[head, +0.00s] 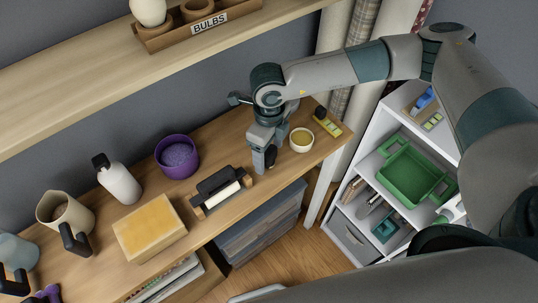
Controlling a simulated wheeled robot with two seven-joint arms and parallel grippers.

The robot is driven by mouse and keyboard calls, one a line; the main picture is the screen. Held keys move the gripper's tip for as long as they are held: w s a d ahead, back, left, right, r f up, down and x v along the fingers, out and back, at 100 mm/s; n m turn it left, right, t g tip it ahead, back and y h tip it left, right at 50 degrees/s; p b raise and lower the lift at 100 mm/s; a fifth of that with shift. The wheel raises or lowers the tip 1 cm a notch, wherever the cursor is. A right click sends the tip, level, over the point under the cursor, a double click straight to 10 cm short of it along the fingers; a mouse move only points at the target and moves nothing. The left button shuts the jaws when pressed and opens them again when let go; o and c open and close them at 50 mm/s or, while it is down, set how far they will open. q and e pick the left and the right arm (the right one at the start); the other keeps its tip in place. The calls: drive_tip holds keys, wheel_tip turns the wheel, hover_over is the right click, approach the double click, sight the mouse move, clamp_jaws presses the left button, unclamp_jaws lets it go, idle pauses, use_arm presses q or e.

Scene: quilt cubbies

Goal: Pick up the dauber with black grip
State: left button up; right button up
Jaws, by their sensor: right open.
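My right gripper (264,158) points down over the wooden bench (225,135), between the purple bowl and the small cream-filled bowl (301,139). Its jaws are open. A dark, narrow shape shows at the fingertips; I cannot tell whether it is a finger or a black grip between the jaws. Left of the gripper, a black-gripped piece (217,181) with a pale cream bar lies in a wooden holder near the bench's front edge, apart from the gripper. I cannot tell for sure which thing is the dauber. My left gripper is not in view.
The purple bowl (177,157), a white bottle (120,184), a yellow-topped block (149,228) and a black-handled beige jug (63,218) stand to the left. A yellow-green item (327,122) lies at the right end. A white cubby (346,235) holds a green tray (408,170).

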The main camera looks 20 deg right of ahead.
sight(269, 151)
drive_tip(key=shift+c, duration=0.6)
drive_tip(key=c, duration=1)
drive_tip(key=shift+r, duration=0.1)
drive_tip(key=shift+r+b, duration=0.65)
drive_tip(key=shift+b, duration=0.05)
wheel_tip(269, 151, up, 2)
drive_tip(key=shift+r+b, duration=0.2)
drive_tip(key=shift+b, duration=0.7)
drive_tip(key=s+d+r+b, duration=0.1)
drive_tip(key=s+d+r, duration=0.1)
drive_tip(key=d, duration=0.1)
drive_tip(key=s+d+r+b, duration=0.2)
drive_tip(key=s, duration=0.1)
drive_tip(key=s+d+r+b, duration=0.1)
drive_tip(key=s+d+r, duration=0.2)
drive_tip(key=shift+d+r+b, duration=0.1)
drive_tip(key=shift+d+b, duration=0.2)
drive_tip(key=shift+b, duration=0.05)
drive_tip(key=shift+n, duration=0.3)
